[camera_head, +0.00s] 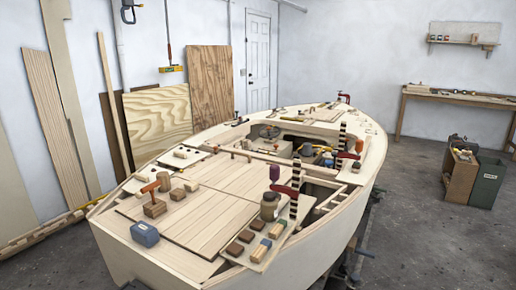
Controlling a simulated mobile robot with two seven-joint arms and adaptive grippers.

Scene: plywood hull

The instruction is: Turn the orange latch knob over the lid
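A plywood boat hull (290,252) fills the middle of the camera_head view, with flat panels on its deck. A small orange piece (164,181) stands at the left of the deck, and an orange bar (150,187) lies beside it, over a brown wooden block (155,208). I cannot tell which of these is the latch knob. A wide planked panel (200,220) lies flat in front of them and may be the lid; its edges are partly covered by objects. Neither of my grippers shows in this view.
A blue box (145,234) sits at the deck's near left edge. A tan jar (269,206), a dark red-handled tool and several small blocks stand on the near right. An open bay with tools lies farther back. Grey floor is free to the right, before two bins (485,183).

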